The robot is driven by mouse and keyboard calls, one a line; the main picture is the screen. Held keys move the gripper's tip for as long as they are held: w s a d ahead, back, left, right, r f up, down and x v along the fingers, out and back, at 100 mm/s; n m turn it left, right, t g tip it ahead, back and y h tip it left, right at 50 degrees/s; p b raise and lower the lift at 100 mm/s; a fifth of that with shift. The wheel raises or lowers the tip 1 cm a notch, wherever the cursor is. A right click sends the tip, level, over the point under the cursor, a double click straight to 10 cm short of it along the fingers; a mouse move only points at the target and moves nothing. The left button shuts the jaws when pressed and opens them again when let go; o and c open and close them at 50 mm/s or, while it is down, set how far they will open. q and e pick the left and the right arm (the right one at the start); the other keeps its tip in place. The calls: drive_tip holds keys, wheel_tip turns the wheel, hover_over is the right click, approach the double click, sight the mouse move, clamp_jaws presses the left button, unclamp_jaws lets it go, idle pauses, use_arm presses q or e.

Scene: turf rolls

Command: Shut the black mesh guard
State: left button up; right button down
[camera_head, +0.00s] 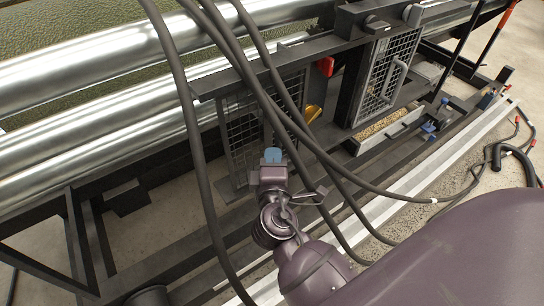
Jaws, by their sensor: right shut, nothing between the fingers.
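A dark mesh guard (240,133) hangs below the black beam at the centre, behind the cables. A second, lighter mesh panel in a dark frame with a bar handle (390,72) stands to its right. I cannot tell for sure which is the guard named, or how far either stands open. My right gripper (272,157), with blue at its tip, is shut and empty in front of the lower part of the dark mesh. I cannot tell whether it touches the mesh. My left gripper is not in view.
Thick black cables (196,140) cross in front of the mesh. Shiny metal rollers (90,70) lie at the upper left. A red part (325,66) and a yellow part (313,113) sit between the panels. A grain-filled tray (385,130) lies below the right panel. Concrete floor (480,215) shows at right.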

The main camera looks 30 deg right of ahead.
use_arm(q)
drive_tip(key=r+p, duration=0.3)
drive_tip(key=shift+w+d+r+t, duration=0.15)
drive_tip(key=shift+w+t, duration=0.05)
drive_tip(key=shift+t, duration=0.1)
use_arm(e)
drive_tip(key=d, duration=2.1)
drive_tip(key=shift+w+d, duration=0.35)
drive_tip(key=shift+d, duration=0.05)
drive_tip(key=shift+r, duration=0.15)
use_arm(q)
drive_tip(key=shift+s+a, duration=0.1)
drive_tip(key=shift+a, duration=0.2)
